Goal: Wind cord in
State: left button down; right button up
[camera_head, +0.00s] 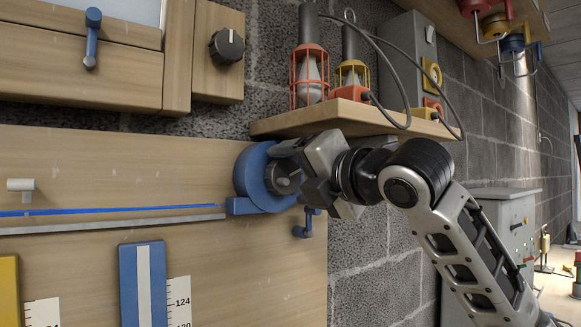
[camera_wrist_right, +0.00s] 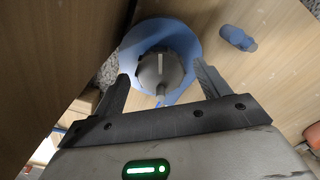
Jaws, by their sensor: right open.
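A blue reel (camera_head: 252,178) is mounted on the wooden board, with a dark round knob (camera_head: 281,178) at its centre. A blue cord (camera_head: 110,211) runs left from the reel along a grey rail (camera_head: 110,224). My right gripper (camera_head: 290,165) is at the reel, its fingers partly hidden by its own body. In the right wrist view the open gripper (camera_wrist_right: 160,85) has one finger on each side of the knob (camera_wrist_right: 160,72), with gaps visible. The blue reel (camera_wrist_right: 190,42) shows behind it. My left gripper is not in view.
A wooden shelf (camera_head: 325,119) with caged lamps (camera_head: 310,75) and hanging cables is above my right arm. A small blue handle (camera_head: 307,224) sits below right of the reel. Blue (camera_head: 143,285) and yellow (camera_head: 9,290) blocks with scales are lower left. A grey cabinet (camera_head: 503,225) stands right.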

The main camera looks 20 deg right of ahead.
jog(key=shift+x, duration=0.85)
jog(key=c, duration=1)
